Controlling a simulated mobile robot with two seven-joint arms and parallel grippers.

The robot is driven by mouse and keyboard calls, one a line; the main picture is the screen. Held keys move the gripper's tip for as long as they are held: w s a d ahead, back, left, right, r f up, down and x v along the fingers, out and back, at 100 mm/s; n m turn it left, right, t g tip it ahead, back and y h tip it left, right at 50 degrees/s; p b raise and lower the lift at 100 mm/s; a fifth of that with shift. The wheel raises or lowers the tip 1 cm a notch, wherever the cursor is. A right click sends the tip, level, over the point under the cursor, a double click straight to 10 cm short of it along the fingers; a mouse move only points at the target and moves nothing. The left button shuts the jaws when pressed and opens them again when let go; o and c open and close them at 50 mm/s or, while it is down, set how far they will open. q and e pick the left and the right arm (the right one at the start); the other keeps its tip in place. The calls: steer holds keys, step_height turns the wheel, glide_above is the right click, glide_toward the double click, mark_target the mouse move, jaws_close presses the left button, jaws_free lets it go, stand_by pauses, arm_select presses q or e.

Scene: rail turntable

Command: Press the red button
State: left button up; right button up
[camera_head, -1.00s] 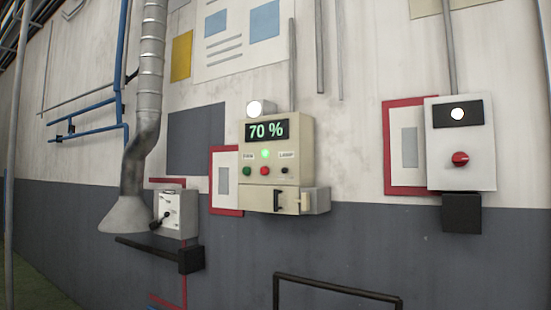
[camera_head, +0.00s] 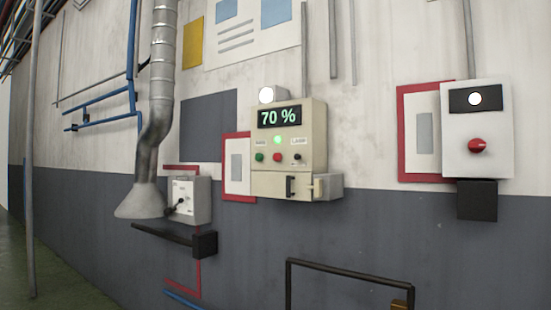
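A small red button (camera_head: 277,157) sits on the beige control box (camera_head: 316,140) on the wall, in the middle of the head view. A green button (camera_head: 259,157) is to its left and a small black knob (camera_head: 297,157) to its right. A green lamp (camera_head: 277,140) glows above it, under a display (camera_head: 279,117) that reads 70 %. A larger red knob (camera_head: 477,146) is on the light grey box (camera_head: 499,125) further right. Neither of my grippers is in view.
A grey switch box (camera_head: 203,200) with a black lever hangs left of the control box, beside a metal duct (camera_head: 160,85) with a flared hood. A dark bar (camera_head: 165,233) sticks out below it. A dark rail frame (camera_head: 345,268) stands at the bottom right.

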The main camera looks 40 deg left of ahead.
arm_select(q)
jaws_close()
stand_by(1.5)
